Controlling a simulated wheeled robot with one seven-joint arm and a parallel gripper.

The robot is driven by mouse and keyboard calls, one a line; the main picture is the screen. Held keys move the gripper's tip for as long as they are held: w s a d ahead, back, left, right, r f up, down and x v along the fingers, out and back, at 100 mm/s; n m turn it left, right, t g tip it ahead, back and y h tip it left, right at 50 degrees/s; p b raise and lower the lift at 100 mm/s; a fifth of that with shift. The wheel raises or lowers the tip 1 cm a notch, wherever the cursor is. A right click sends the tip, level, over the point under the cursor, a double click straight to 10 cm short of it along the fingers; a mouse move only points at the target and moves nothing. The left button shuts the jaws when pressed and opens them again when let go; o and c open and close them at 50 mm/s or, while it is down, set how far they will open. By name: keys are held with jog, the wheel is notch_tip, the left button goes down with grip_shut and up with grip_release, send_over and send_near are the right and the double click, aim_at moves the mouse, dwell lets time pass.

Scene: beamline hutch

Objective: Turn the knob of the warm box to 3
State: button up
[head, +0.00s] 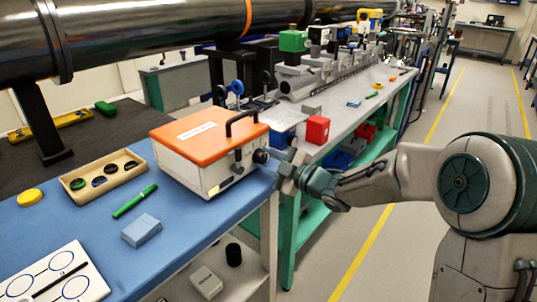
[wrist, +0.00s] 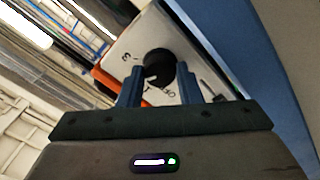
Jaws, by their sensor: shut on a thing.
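The warm box (head: 205,160) has a white body, an orange lid and a black top handle. It stands on the blue bench mat. Its round black knob (head: 261,156) is on the end face toward my arm. My gripper (head: 279,161) reaches it from the right. In the wrist view the fingers (wrist: 159,84) are closed on either side of the knob (wrist: 159,63). A 3 shows upper left of the knob, and small lettering shows below it. A pale mark shows on the knob's lower left. The fingers hide part of the dial, so the exact setting is unclear.
A wooden tray (head: 76,187) of dark discs, a green marker (head: 134,201), a blue block (head: 141,230) and a yellow disc (head: 30,197) lie left of the box. A red cube (head: 317,129) stands on the bench behind.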

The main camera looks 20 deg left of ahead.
jog(key=m+p, duration=0.2)
jog(key=m, duration=0.1)
jog(key=shift+r+m+p, duration=0.15)
jog(key=shift+m+p, duration=0.15)
jog(key=shift+m, duration=0.1)
jog(key=shift+m+p, duration=1.1)
jog(key=shift+m, duration=0.5)
jog(key=shift+f, duration=0.2)
jog(key=o, duration=1)
jog(key=shift+c, duration=0.2)
jog(key=shift+d, duration=0.1)
jog(key=v, duration=1.4)
